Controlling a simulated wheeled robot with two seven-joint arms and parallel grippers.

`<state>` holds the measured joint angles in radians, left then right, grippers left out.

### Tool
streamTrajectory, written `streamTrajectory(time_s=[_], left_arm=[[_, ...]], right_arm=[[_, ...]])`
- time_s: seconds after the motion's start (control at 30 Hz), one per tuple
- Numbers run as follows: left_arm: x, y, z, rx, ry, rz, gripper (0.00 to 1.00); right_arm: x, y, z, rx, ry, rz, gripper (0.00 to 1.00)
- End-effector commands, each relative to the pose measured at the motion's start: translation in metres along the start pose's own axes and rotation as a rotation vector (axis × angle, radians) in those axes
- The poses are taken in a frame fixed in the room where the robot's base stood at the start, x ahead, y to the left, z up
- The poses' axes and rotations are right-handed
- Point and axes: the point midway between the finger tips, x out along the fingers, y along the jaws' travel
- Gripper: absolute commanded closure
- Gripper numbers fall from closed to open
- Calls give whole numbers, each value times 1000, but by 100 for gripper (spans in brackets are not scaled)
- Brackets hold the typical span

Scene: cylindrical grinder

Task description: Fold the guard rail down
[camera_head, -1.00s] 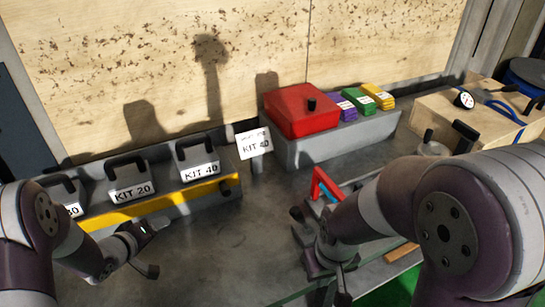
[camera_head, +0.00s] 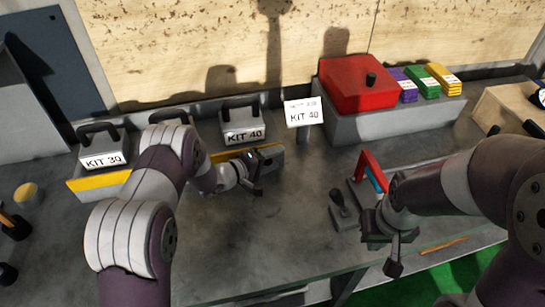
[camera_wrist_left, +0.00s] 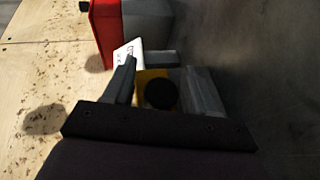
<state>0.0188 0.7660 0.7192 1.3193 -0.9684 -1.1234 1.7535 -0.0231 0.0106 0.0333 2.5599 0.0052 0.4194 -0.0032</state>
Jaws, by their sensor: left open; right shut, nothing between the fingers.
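The guard rail appears to be the yellow-edged front (camera_head: 97,181) of the grey kit rack, running along below the kit boxes. My left arm hides its middle. My left gripper (camera_head: 260,167) is at the rack's right end. In the left wrist view, a round black knob (camera_wrist_left: 160,95) on a yellow face (camera_wrist_left: 150,74) lies between the open fingers of the left gripper (camera_wrist_left: 163,85); contact cannot be told. My right gripper (camera_head: 386,245) is shut and empty, low at the right near a dark fixture.
Kit boxes KIT 30 (camera_head: 101,150) and KIT 40 (camera_head: 243,122) stand in the rack. A KIT 40 sign (camera_head: 303,112) stands right of it. A red box (camera_head: 357,84) is at the back. A red frame (camera_head: 367,165) stands near my right gripper. The bench middle is clear.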

Motion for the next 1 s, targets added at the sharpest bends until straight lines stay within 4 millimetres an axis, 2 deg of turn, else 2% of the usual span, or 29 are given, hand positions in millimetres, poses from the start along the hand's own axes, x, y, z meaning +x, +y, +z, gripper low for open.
streamTrajectory(time_s=[0.2, 0.27, 0.3, 0.37, 0.4, 0.67, 1.0], left_arm=[[1, 0, 0, 0, 1, 0, 44], [1, 0, 0, 0, 1, 0, 60], [0, 0, 0, 0, 1, 0, 73], [0, 0, 0, 0, 1, 0, 92], [0, 0, 0, 0, 1, 0, 95], [0, -3, 0, 20, 8, 9, 95], [2, -14, 5, 200, 59, 82, 95]], right_arm=[[0, 0, 0, 0, 0, 0, 100], [0, 0, 0, 0, 0, 0, 100], [0, 0, 0, 0, 0, 0, 100], [0, 0, 0, 0, 0, 0, 100], [0, 0, 0, 0, 0, 0, 100], [4, 0, 1, 0, 0, 0, 100], [31, 0, 4, 0, 0, 0, 100]])
